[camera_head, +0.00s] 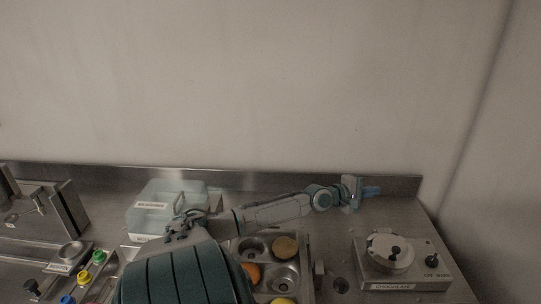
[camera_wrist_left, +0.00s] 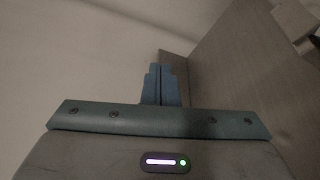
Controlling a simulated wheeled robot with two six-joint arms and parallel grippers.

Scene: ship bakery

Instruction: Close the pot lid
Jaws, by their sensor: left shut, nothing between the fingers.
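The chocolate pot (camera_head: 378,284) is a metal unit labelled CHOCOLATE at the right of the counter in the head view. A pale round lid (camera_head: 378,244) with dark fittings is at its top. I cannot tell from this angle whether the lid sits fully down. My left gripper (camera_head: 372,191) is up and behind the pot, apart from it, near the back edge of the counter. Its blue fingers are shut and empty; they also show together in the left wrist view (camera_wrist_left: 161,85). My right gripper is not in view.
A muffin tray (camera_head: 308,262) with several round items lies left of the pot. A translucent labelled bin (camera_head: 150,214) stands behind my arm. Coloured buttons (camera_head: 84,270) and a metal machine (camera_head: 66,212) are at the left. A wall rises behind the counter.

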